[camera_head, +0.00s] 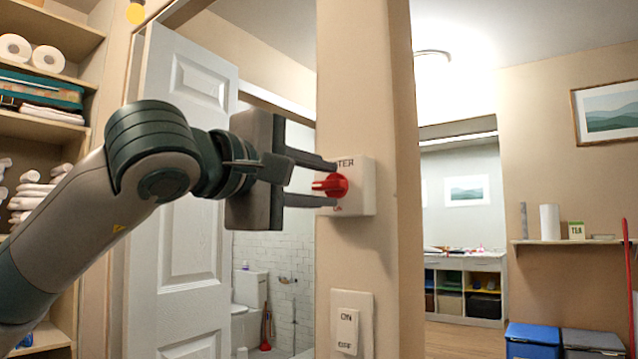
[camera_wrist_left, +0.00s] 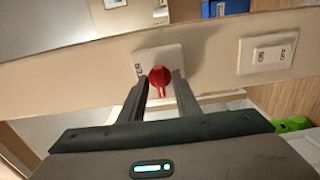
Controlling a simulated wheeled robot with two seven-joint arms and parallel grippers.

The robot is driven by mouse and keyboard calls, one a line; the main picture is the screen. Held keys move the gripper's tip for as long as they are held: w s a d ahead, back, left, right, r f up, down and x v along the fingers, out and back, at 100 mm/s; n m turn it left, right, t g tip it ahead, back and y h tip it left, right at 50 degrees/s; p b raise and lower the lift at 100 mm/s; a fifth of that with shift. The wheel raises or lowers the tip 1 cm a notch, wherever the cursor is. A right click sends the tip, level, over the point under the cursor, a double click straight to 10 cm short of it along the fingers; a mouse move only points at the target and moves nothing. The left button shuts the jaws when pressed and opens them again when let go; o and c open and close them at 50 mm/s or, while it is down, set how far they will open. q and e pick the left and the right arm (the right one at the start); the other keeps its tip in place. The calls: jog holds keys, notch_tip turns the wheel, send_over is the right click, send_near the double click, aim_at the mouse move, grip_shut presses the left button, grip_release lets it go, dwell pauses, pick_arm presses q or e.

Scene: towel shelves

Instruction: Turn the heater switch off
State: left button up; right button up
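The heater switch is a red knob (camera_head: 332,185) on a white wall plate (camera_head: 362,188), fixed to a beige pillar. Dark lettering ending in "TER" shows above it and a small red label below. My left gripper (camera_head: 324,183) faces the plate, one finger above the knob and one below, with gaps visible. My right gripper is not in view.
A white rocker switch (camera_head: 348,331) marked ON and OFF is lower on the same pillar. A white door (camera_head: 180,190) stands left, behind my left arm. Shelves with towels (camera_head: 35,190) are at far left. Blue and grey bins (camera_head: 532,340) stand at right.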

pick_arm(q)
jog(key=shift+s+a, duration=0.1)
jog(key=shift+a, duration=0.05)
